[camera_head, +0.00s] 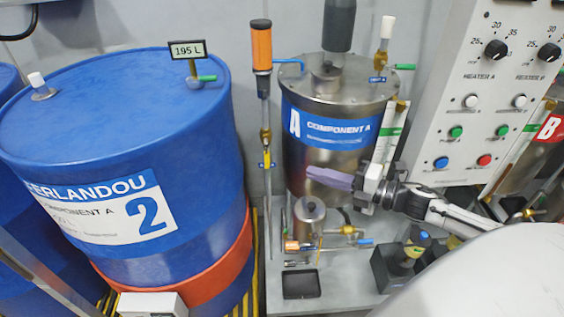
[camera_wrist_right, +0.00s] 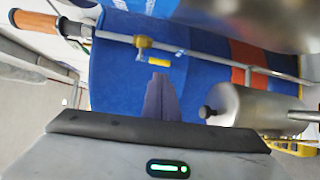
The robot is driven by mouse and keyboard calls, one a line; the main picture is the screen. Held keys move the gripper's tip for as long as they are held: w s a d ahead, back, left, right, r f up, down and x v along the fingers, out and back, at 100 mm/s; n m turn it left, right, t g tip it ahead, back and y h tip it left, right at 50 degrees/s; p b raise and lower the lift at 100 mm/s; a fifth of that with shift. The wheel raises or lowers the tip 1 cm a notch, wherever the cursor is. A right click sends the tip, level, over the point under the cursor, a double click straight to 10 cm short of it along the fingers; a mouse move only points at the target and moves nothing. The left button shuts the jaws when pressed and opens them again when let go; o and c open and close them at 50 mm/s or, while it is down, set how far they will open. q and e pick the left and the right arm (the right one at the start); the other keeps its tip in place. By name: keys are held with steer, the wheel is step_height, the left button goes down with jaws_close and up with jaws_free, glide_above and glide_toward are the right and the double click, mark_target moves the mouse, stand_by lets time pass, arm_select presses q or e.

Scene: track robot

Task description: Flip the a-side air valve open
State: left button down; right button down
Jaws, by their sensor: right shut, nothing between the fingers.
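The tank labelled A, Component A (camera_head: 330,160), stands in the middle of the head view. To its left rises a thin pipe with an orange cylinder (camera_head: 261,48) on top and a brass valve with a yellow handle (camera_head: 266,158). I cannot read a label naming it the air valve. In the head view the handle hangs along the pipe. It also shows in the right wrist view (camera_wrist_right: 157,62), just beyond my fingertips. My right gripper (camera_head: 312,174) is shut and empty in front of the tank, pointing left, apart from the handle. My left gripper is not in view.
A blue drum (camera_head: 120,120) stands left of the pipe. Below my right gripper are a small steel cylinder (camera_head: 309,215) and a blue-handled valve (camera_head: 365,241). A green-handled valve (camera_head: 403,67) sits above the tank lid. A heater panel (camera_head: 480,100) stands to the right.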

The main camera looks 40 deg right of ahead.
glide_toward(267, 157)
steer(key=w+f, duration=0.2)
steer(key=w, duration=0.2)
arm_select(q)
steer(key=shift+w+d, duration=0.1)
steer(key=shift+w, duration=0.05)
arm_select(e)
steer(key=shift+w+a+f, duration=0.2)
steer(key=shift+w+a, duration=0.55)
steer(key=shift+f, duration=0.1)
